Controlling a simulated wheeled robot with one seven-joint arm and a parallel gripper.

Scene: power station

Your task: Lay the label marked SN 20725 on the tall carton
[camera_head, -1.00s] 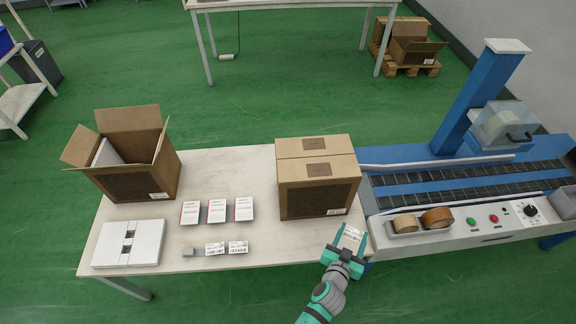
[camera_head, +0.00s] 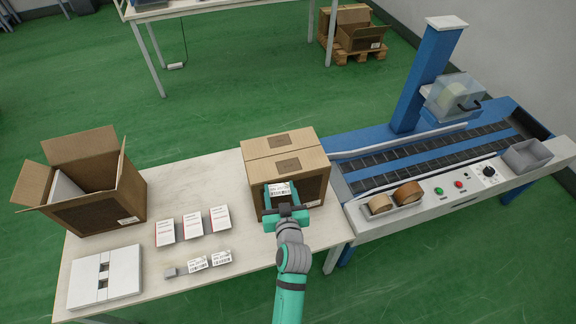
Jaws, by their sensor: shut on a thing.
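My gripper (camera_head: 287,212) is shut on a white label (camera_head: 278,188) with dark print. The print is too small to read. It holds the label at the front upper edge of the closed brown carton (camera_head: 258,157). I cannot tell whether the label touches the carton. The carton's taped top is bare of white labels, and my gripper hides part of its dark front panel. Two more white labels, the left one (camera_head: 197,264) and the right one (camera_head: 222,257), lie on the table in front.
An open carton (camera_head: 124,198) stands at the table's left end. Three small white boxes (camera_head: 193,224), a grey block (camera_head: 170,272) and a white slab (camera_head: 118,262) are on the white table (camera_head: 150,306). A blue conveyor (camera_head: 430,150) with tape rolls (camera_head: 408,193) adjoins on the right.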

